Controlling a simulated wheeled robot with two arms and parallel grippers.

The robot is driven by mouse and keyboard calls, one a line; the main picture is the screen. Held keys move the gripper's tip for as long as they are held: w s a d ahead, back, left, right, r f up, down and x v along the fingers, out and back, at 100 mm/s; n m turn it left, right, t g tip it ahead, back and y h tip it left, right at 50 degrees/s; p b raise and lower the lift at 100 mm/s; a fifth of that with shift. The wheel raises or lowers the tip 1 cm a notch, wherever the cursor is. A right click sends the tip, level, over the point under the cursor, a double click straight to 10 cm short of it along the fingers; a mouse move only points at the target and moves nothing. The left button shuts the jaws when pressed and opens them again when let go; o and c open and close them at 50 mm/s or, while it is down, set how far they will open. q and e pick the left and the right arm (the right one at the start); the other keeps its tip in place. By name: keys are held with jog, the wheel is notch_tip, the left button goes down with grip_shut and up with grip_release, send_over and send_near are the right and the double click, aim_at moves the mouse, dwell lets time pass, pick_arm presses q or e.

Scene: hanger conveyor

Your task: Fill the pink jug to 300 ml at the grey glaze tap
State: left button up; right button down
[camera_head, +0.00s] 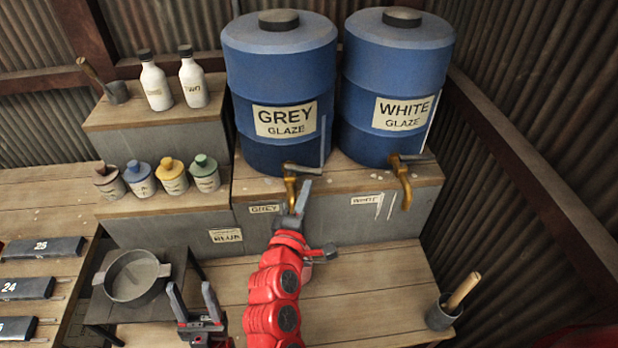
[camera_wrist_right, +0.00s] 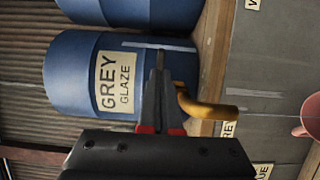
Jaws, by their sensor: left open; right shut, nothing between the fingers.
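The blue drum labelled GREY GLAZE (camera_head: 280,80) has a brass tap (camera_head: 290,188) with a dark lever (camera_head: 304,169). My right gripper (camera_head: 304,190) is shut and empty, close beside this tap; I cannot tell whether it touches the lever. In the right wrist view its shut fingertips (camera_wrist_right: 160,60) lie in front of the drum, next to the brass spout (camera_wrist_right: 207,106). A pink rounded thing, likely the pink jug (camera_wrist_right: 309,118), is cut off at that view's right edge. My red right arm may hide it in the head view. My left gripper (camera_head: 196,303) is open and empty, low in the head view.
A WHITE GLAZE drum (camera_head: 398,70) with its own tap (camera_head: 403,185) stands to the right. Small jars (camera_head: 172,178) and white bottles (camera_head: 156,86) stand on the left steps. A grey round pan (camera_head: 136,277) is left of my left gripper. The right bench top (camera_head: 375,285) is mostly clear.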

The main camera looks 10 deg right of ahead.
aim_at(318, 175)
jog(key=shift+p+x, duration=0.35)
jog(key=shift+x, duration=1.05)
jog(key=shift+r, duration=0.1)
jog(key=shift+w+d+p, duration=0.3)
jog(key=shift+d+p, duration=0.1)
jog(key=shift+p, duration=0.05)
jog(key=shift+w+d, duration=0.55)
jog(key=shift+w, duration=0.1)
jog(key=shift+s, duration=0.1)
